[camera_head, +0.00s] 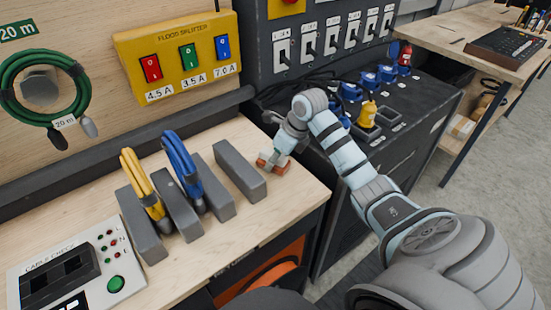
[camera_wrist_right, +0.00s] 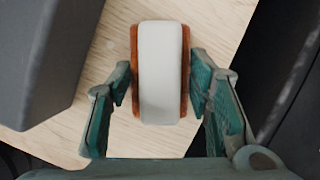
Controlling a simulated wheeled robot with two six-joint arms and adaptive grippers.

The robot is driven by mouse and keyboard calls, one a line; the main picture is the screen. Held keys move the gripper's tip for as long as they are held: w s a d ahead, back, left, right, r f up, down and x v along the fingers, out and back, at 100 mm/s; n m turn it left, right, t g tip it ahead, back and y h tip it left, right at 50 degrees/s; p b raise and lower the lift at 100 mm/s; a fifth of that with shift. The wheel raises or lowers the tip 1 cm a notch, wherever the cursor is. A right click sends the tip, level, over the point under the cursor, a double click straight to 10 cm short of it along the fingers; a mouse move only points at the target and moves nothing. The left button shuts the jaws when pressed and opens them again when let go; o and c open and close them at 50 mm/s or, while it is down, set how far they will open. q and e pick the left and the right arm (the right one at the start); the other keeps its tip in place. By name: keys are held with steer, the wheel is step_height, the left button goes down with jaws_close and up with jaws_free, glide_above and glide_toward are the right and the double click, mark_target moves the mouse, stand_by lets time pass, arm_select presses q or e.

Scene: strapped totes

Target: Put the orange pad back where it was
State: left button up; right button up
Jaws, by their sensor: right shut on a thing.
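The orange pad (camera_head: 281,169) is at the right end of the wooden bench, just right of a grey block. In the right wrist view the pad (camera_wrist_right: 185,72) shows orange-brown sides and a wide pale band over its middle. My right gripper (camera_head: 274,160) is shut on the pad, with one finger on each side, as the wrist view also shows (camera_wrist_right: 160,85). I cannot tell whether the pad touches the bench top. My left gripper is not in view.
Upright grey blocks (camera_head: 239,177) stand on the bench (camera_head: 262,215), with yellow (camera_head: 143,183) and blue (camera_head: 183,164) cable loops between them. A cable check box (camera_head: 118,284) is at front left. A black case (camera_head: 415,105) with coloured connectors stands right of the bench.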

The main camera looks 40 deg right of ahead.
steer(key=shift+w+f, duration=0.2)
steer(key=shift+f, duration=0.05)
steer(key=o, duration=1.1)
steer(key=shift+s+r, duration=0.1)
steer(key=shift+r, duration=0.2)
steer(key=p+v, duration=0.1)
steer(key=v, duration=1)
steer(key=shift+r, duration=0.35)
steer(key=shift+s+d, duration=0.15)
steer(key=shift+s, duration=0.05)
